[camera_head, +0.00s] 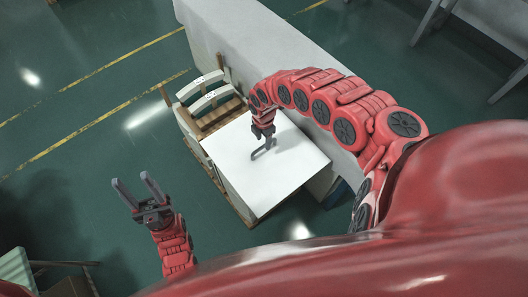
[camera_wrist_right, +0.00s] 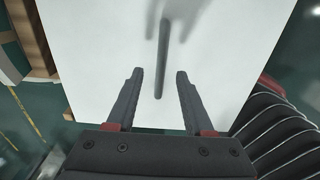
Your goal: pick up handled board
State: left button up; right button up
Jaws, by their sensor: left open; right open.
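The handled board is a white square panel (camera_head: 284,173) lying flat on top of a stand, and it fills much of the right wrist view (camera_wrist_right: 92,50). A dark bar-like handle (camera_wrist_right: 162,58) runs along its surface. My right gripper (camera_head: 262,152) is open just above the board near its far left part. In the right wrist view my right gripper (camera_wrist_right: 159,76) has its fingers apart, with the near end of the handle between them in the picture; contact cannot be told. My left gripper (camera_head: 136,186) is open and empty, off to the left over the floor, away from the board.
A wooden frame with pale slats (camera_head: 208,96) stands just beyond the board. A long pale grey block or wall (camera_head: 245,40) runs behind and to the right. Green floor with yellow lines (camera_head: 85,135) is clear to the left. A pale-topped item (camera_head: 15,270) stands at lower left.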

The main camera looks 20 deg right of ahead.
notch_tip(320, 180, down, 4)
jog(key=shift+f, duration=0.15)
jog(key=shift+d+f, duration=0.1)
jog(key=shift+f, duration=0.2)
grip_shut()
dwell(1.3)
